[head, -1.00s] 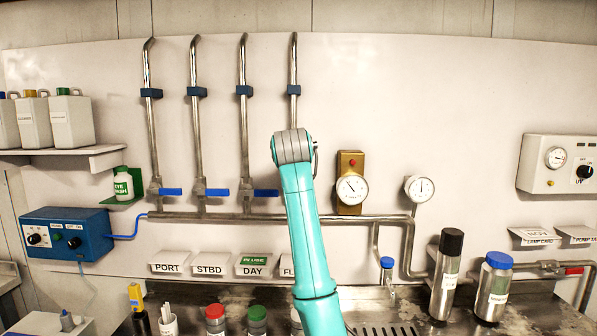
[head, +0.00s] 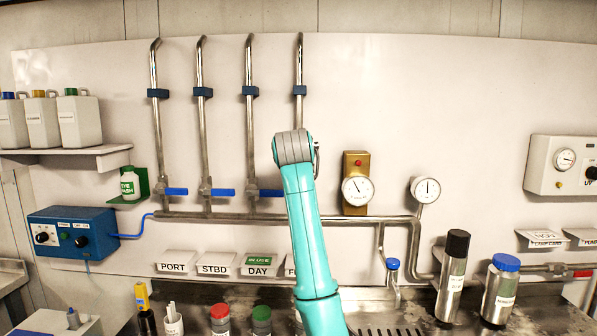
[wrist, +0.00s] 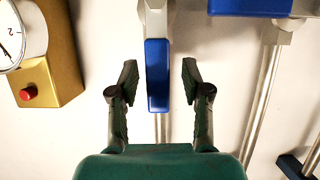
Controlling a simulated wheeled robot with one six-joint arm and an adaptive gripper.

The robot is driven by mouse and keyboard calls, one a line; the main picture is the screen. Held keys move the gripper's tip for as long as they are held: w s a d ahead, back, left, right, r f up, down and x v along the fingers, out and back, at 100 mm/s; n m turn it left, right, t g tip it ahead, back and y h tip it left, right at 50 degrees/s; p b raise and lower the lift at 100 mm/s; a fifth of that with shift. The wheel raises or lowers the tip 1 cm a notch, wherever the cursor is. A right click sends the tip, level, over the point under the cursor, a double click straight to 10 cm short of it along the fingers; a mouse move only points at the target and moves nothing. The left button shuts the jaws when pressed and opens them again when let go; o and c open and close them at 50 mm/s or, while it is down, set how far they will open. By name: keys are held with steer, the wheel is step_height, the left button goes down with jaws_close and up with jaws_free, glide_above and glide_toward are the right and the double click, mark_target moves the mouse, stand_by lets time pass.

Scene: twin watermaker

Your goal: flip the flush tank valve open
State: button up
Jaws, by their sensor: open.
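The flush tank valve's blue lever (wrist: 158,80) shows in the wrist view, which is upside down relative to the head view. The lever lies in line with its steel pipe, unlike the neighbouring crosswise lever. My gripper (wrist: 159,70) is open, with one finger on each side of the lever and a visible gap on both sides. Whether the fingers reach its depth is hard to tell. In the head view my arm hides the flush valve and the gripper; the upper part of the flush pipe (head: 299,68) shows above the arm.
The DAY valve's blue lever (head: 270,193) points sideways just left of my arm. A brass-mounted gauge (head: 356,189) is close on the right. Steel bottles (head: 453,280) stand on the counter at right. A blue control box (head: 72,232) is at left.

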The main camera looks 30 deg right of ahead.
steer(key=v, duration=1.2)
steer(key=shift+a, duration=0.15)
